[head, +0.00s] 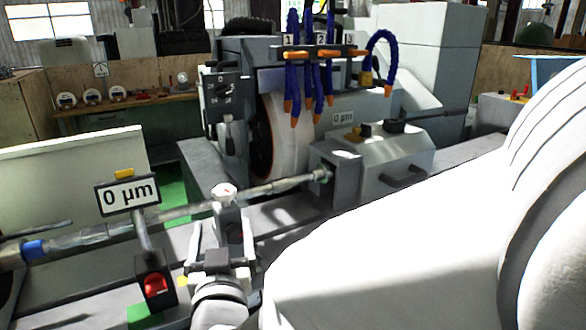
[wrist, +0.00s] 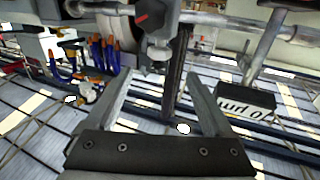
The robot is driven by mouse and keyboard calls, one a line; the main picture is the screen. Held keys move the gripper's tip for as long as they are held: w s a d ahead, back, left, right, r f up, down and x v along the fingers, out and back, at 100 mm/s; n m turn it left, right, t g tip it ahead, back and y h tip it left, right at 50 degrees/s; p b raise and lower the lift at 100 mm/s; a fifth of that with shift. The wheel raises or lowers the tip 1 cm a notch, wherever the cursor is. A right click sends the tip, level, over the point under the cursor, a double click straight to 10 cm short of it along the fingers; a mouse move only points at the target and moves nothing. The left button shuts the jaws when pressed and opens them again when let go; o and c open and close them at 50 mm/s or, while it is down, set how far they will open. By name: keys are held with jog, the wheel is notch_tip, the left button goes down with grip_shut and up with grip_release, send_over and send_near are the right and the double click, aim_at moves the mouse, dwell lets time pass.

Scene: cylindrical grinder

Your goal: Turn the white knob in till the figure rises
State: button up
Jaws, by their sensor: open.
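A white knob (head: 223,190) with a small red mark tops a pale upright fixture (head: 228,214) at the shaft. In the wrist view, what seems to be this knob is a pale rounded end (wrist: 158,53) just beyond the finger gap. My gripper (head: 222,232) is open and empty, its fingers on both sides of the lower fixture in the head view; whether they touch it I cannot tell. The display (head: 128,194) left of the knob reads 0 µm; it also shows upside down in the wrist view (wrist: 245,103).
The shaft (head: 185,211) crosses behind the fixture. A red button box (head: 154,284) stands left of my gripper. The grinding wheel (head: 262,138) and blue coolant hoses (head: 305,70) are behind. My white arm fills the lower right.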

aim_at(233, 186)
jog(key=p+x, duration=0.1)
jog(key=x, duration=1.5)
jog(key=shift+w, duration=0.15)
jog(key=c, duration=1.4)
jog(key=shift+o, duration=0.2)
jog(key=shift+m+h, duration=0.5)
jog(key=shift+h, duration=0.1)
jog(key=m+h, duration=0.1)
jog(key=h, duration=0.1)
jog(key=d+m+h+p, duration=0.1)
jog(key=m+h, duration=0.1)
jog(key=h, duration=0.1)
jog(key=shift+d+m+g+h+p, duration=0.2)
jog(key=shift+m+h+p, duration=0.25)
jog(key=shift+m+h, duration=0.45)
jog(key=shift+d+m+g+h+p, duration=0.2)
jog(key=shift+m+h+p, duration=0.25)
jog(key=shift+h, duration=0.75)
